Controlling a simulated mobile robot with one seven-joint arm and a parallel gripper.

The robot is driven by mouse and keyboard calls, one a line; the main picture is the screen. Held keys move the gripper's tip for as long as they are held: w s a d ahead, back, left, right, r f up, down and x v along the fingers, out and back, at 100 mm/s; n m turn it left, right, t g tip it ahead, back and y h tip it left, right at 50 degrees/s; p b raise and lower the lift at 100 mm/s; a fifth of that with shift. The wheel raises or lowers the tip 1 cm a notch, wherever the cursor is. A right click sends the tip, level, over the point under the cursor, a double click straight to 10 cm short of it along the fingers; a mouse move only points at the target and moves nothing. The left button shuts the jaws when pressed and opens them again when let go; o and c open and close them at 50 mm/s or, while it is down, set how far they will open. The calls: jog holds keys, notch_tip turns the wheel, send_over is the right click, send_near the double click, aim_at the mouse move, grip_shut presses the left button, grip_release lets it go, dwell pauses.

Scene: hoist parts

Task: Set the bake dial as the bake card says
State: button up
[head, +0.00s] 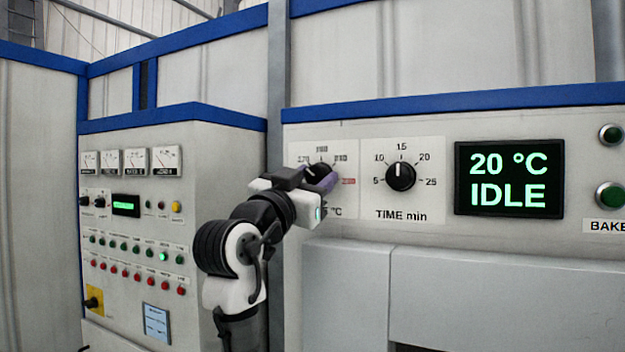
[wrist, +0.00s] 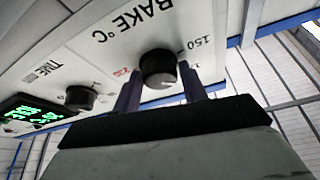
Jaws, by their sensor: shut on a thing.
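The bake dial (head: 316,171) is a black knob on the white panel of the oven front, partly hidden in the head view by my gripper (head: 322,181). In the wrist view the same bake dial (wrist: 158,69) sits between the two purple fingers of my gripper (wrist: 160,80), which is shut on it. The label "BAKE °C" and a "150" mark show beside it. In the head view its pale pointer leans to the upper left; the exact mark is hard to read. A pale blue card (head: 156,322) is on the left cabinet, its text too small to read.
The time dial (head: 401,176) is just right of the bake dial, its pointer straight up near 1.5. A display (head: 509,179) reads 20 °C IDLE. Green buttons (head: 610,195) are at the far right. A grey post (head: 278,120) stands behind my gripper.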

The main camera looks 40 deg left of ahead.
jog(key=shift+m, duration=0.4)
jog(key=m+h, duration=0.1)
jog(key=m, duration=0.2)
jog(key=m+h, duration=0.2)
jog(key=m, duration=0.1)
jog(key=shift+a+r+g+h, duration=0.1)
jog(key=shift+g+h, duration=0.2)
jog(key=shift+s+m+g+h, duration=0.1)
jog(key=shift+m+g+h, duration=0.4)
jog(key=shift+m, duration=1)
jog(key=shift+m+g+h, duration=0.3)
jog(key=shift+m+h, duration=0.3)
jog(key=shift+m, duration=0.9)
jog(key=o, duration=0.9)
jog(key=shift+c, duration=0.2)
